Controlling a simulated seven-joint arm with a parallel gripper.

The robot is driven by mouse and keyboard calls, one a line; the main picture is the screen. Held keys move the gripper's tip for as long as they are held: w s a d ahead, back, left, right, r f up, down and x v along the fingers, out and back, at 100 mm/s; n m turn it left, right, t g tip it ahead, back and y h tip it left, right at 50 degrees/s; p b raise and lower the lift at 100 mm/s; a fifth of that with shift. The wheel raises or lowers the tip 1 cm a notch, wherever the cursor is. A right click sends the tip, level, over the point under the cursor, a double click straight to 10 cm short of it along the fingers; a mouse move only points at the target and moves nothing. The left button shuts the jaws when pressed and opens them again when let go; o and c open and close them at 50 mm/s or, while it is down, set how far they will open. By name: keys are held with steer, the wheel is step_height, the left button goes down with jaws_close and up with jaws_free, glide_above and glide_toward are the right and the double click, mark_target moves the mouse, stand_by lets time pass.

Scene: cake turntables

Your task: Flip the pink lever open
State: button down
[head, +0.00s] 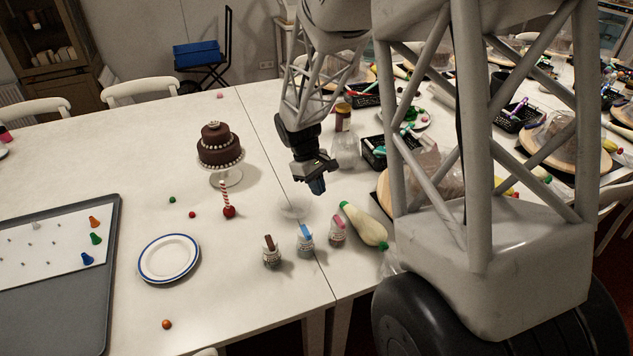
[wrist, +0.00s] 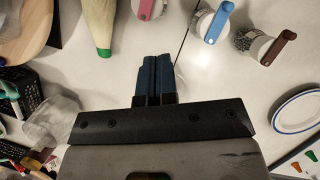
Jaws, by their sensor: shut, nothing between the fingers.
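The jar with the pink lever (head: 338,223) stands near the table's front edge, rightmost in a row of three small jars. Its pink lever also shows at the top of the wrist view (wrist: 146,8), partly cut off. Beside it stand a jar with a blue lever (head: 305,237) and a jar with a brown lever (head: 270,252). My gripper (head: 317,187) is above the table, behind the row of jars and apart from them. In the wrist view its two blue fingertips (wrist: 157,62) are together, with nothing between them.
A yellowish piping bag with a green tip (head: 364,226) lies right of the pink-lever jar. A chocolate cake on a stand (head: 220,148) and a blue-rimmed plate (head: 168,258) are to the left. Black baskets and round boards crowd the right.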

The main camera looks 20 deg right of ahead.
mark_target(339, 224)
steer(key=s+f, duration=0.1)
steer(key=f, duration=0.1)
steer(key=s+d+f, duration=0.1)
steer(key=s+f, duration=0.1)
steer(key=s+d+f, duration=0.1)
steer(key=f, duration=0.1)
steer(key=shift+s+d+f, duration=0.2)
steer(key=shift+s, duration=0.1)
steer(key=shift+s+d, duration=0.3)
steer(key=shift+s, duration=0.3)
